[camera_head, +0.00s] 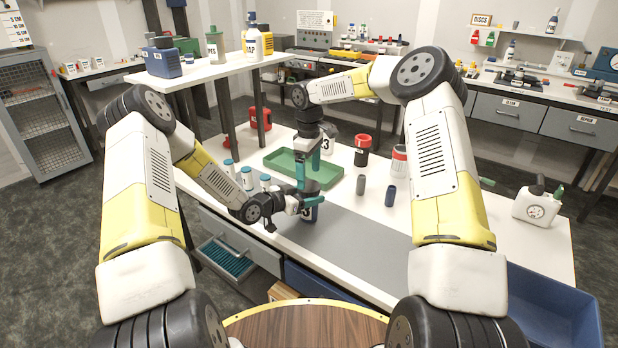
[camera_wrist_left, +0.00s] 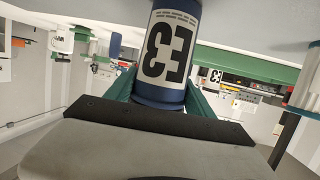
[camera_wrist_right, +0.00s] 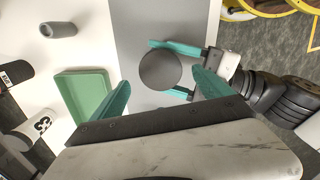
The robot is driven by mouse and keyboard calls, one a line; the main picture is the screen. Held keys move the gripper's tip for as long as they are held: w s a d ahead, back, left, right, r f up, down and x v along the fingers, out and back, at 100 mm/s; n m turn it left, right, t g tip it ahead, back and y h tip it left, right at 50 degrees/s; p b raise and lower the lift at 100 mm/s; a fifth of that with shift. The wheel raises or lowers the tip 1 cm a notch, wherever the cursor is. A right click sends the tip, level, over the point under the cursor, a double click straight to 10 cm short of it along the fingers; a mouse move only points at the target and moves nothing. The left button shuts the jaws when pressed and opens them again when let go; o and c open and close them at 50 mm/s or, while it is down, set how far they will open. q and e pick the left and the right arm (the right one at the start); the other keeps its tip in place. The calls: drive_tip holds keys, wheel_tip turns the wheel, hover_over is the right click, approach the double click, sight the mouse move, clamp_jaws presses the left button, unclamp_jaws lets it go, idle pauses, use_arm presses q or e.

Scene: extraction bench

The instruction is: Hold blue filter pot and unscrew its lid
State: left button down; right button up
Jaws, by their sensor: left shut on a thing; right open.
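The blue filter pot (camera_head: 309,213) with a white E3 label is upright over the grey mat in the head view, mostly hidden by my grippers. My left gripper (camera_head: 312,199) is shut around its body. In the left wrist view the blue pot (camera_wrist_left: 164,92) sits between the teal fingers. The round dark grey lid (camera_wrist_right: 160,71) is on top of the pot in the right wrist view, with the left gripper's teal fingers on either side below it. My right gripper (camera_wrist_right: 161,78) points down over the lid, open, its fingers apart on both sides of it.
A green tray (camera_head: 333,183) lies behind the grippers. Several white, blue-capped pots (camera_head: 247,176) stand left. The grey mat (camera_head: 362,240) is clear in front.

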use_arm(q)
drive_tip(key=shift+c, duration=1.4)
unclamp_jaws()
